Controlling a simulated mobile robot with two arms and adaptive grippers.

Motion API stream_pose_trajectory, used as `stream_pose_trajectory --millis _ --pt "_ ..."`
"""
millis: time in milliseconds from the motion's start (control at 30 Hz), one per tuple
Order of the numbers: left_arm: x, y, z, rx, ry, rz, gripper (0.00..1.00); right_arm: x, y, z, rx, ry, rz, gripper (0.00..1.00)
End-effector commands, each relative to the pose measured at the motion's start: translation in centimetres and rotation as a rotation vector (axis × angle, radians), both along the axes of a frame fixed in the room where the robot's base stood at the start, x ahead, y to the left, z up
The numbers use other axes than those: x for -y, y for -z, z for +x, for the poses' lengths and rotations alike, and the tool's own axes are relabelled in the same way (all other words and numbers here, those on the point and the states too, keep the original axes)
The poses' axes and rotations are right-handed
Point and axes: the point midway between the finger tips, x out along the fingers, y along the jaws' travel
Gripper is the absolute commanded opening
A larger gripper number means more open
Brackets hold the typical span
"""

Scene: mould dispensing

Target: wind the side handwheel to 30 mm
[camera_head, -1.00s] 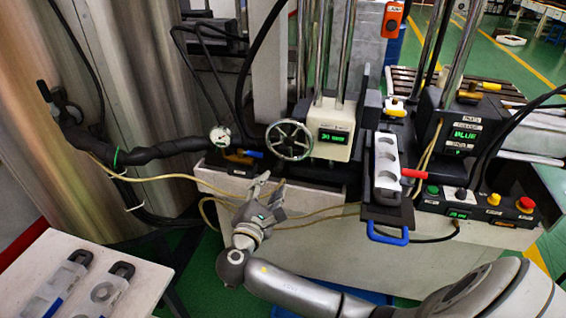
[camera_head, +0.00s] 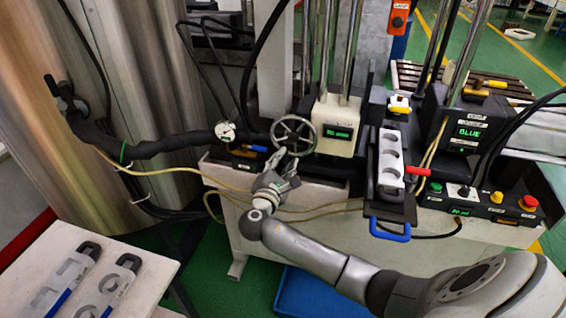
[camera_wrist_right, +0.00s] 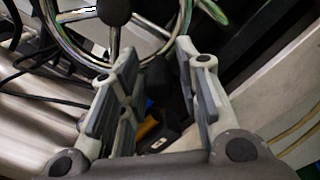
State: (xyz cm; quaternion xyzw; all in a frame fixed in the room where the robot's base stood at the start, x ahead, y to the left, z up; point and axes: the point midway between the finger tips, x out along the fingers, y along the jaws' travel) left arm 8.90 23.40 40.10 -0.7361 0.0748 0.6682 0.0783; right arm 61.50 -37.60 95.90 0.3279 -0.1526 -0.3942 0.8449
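The side handwheel (camera_head: 293,136) is a spoked metal ring on the left of a white block with a small dark display (camera_head: 340,133). The display's green text is too blurred to read surely. My right gripper (camera_head: 285,163) is just below the handwheel's lower rim in the head view. In the right wrist view, its two fingers (camera_wrist_right: 157,58) stand wide apart with nothing clamped between them. The handwheel rim (camera_wrist_right: 76,50) curves across the top there, close to the fingertips; I cannot tell whether they touch. My left gripper is not in view.
A round gauge (camera_head: 225,131) and a blue-handled valve (camera_head: 255,149) sit left of the handwheel. A mould tray with a blue handle (camera_head: 390,233) stands to the right, near a button panel (camera_head: 480,202). A white table (camera_head: 150,275) holds two moulds at lower left.

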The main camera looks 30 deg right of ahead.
Motion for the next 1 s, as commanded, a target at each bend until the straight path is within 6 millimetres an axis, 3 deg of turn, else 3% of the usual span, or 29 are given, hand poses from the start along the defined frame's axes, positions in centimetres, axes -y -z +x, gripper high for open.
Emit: stream_pose_trajectory --millis 33,200,467,800,1000 --pt "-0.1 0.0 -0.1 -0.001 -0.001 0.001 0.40 0.0 0.0 0.0 0.000 0.000 0.000 0.20" --pt "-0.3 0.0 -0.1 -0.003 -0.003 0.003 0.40 0.0 0.0 0.0 0.000 0.000 0.000 0.00" --pt "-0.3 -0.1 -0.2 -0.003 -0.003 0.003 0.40 0.0 0.0 0.0 -0.003 -0.001 -0.001 0.00" --pt "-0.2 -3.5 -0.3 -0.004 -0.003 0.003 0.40 0.7 -0.3 -0.9 -0.146 -0.001 -0.123 0.00" --pt "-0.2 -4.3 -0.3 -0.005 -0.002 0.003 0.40 1.0 0.0 -1.3 -0.202 -0.001 -0.174 0.00"
